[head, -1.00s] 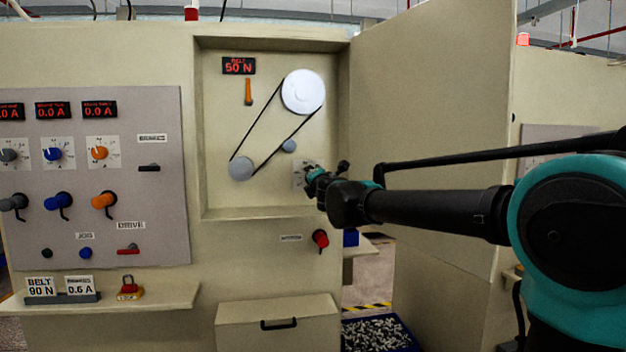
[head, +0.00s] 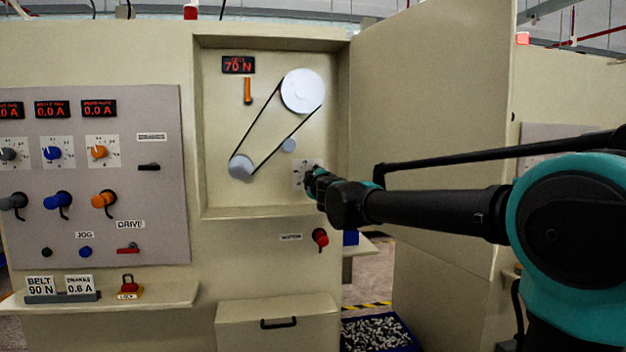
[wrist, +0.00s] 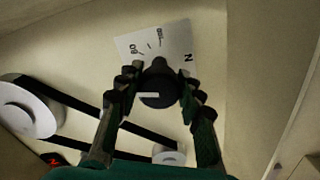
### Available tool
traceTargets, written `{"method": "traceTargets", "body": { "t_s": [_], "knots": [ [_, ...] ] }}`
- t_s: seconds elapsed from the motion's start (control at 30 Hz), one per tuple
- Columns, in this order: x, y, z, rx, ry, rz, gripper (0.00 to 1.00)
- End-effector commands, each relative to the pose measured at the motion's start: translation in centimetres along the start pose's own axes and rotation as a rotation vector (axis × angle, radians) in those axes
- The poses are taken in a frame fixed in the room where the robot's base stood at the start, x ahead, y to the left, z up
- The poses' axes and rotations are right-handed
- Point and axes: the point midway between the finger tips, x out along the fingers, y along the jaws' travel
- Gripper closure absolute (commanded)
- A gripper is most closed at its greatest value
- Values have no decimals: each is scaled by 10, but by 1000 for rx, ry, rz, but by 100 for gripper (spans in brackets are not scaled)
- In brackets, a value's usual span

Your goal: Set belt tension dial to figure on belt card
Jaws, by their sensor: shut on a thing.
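The belt tension dial (wrist: 160,88) is a round black knob with a pale pointer line, on a white scale plate (wrist: 181,38) marked in N. My gripper (wrist: 155,92) has one finger on each side of the knob and is shut on it in the wrist view. In the head view my gripper (head: 314,180) hides most of the dial, and a corner of its plate (head: 300,172) shows. The belt card (head: 40,286) reads BELT 90 N. The red belt display (head: 238,65) reads 70 N.
The belt (head: 262,120) runs between a large white pulley (head: 302,91) and a smaller grey pulley (head: 240,167) inside the recess, left of the dial. The open door (head: 430,130) stands right of it. A red knob (head: 320,238) sits below.

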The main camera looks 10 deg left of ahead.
Motion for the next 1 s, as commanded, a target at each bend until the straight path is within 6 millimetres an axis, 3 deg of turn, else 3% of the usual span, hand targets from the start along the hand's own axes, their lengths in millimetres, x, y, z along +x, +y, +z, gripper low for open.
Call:
{"method": "traceTargets", "body": {
  "t_s": [1.0],
  "knots": [
    [-1, -4, -1, 901, -1, 1, 92]
  ]
}}
